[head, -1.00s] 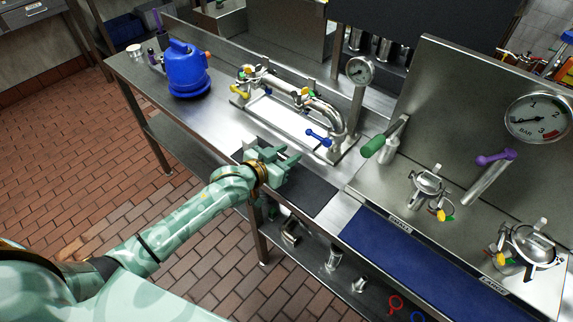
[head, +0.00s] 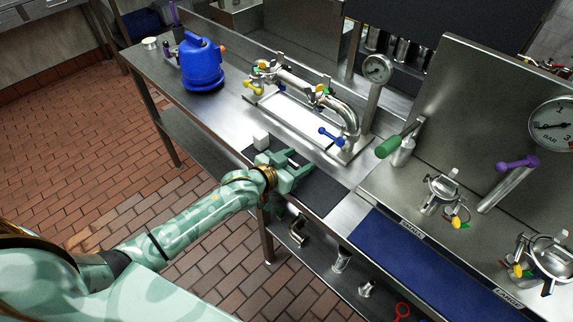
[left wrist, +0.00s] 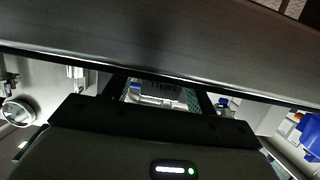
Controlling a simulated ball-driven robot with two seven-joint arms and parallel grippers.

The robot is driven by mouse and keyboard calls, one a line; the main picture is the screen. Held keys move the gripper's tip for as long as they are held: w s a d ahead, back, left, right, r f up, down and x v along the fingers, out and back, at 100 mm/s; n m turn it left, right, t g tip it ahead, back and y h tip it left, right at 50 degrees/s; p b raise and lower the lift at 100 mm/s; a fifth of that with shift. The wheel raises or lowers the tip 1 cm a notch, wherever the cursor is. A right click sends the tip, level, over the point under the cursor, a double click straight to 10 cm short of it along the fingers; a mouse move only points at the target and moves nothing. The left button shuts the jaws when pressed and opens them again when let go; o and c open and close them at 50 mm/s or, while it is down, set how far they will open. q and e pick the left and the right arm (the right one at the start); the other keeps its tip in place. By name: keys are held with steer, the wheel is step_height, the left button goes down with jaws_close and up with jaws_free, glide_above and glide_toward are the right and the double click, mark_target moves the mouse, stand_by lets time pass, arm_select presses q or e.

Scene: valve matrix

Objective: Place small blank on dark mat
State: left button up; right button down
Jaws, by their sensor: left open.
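The dark mat (head: 322,194) lies on the steel bench. A small pale block (head: 261,141) stands at the mat's back left end, just behind my left gripper (head: 303,163); it may be the small blank, but I cannot tell for sure. My left gripper is open over the mat, its fingers pointing right, with nothing visibly held in the head view. In the left wrist view, a pale piece with a dark labelled band (left wrist: 160,90) shows between the dark fingers, largely hidden by the gripper body. My right gripper is out of view.
A blue jug (head: 203,66) stands at the bench's left. A pipe assembly with valve handles (head: 300,92) is behind the mat. Metal fittings (head: 341,259) sit on the lower shelf.

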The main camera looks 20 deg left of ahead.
arm_select(q)
steer(key=p+v, duration=0.3)
steer(key=v, duration=0.8)
steer(key=s+a+f+g+y, duration=0.1)
steer(key=s+a+f+g, duration=0.1)
steer(key=s+f, duration=0.45)
steer(key=s+a+f+n+g+y, duration=0.1)
steer(key=s+a+f+g+y, duration=0.15)
steer(key=f, duration=0.75)
steer(key=s+a+f+g+y, duration=0.1)
steer(key=s+f, duration=0.4)
steer(key=f, duration=0.3)
steer(key=s+d+f+g, duration=0.1)
steer(key=s+f+g, duration=0.2)
steer(key=s, duration=1.1)
steer(key=s+d+f+g, duration=0.2)
steer(key=s+f+g, duration=0.2)
steer(key=s+f, duration=0.6)
steer(key=s, duration=0.5)
steer(key=shift+d+m, duration=0.2)
steer(key=shift+m, duration=0.2)
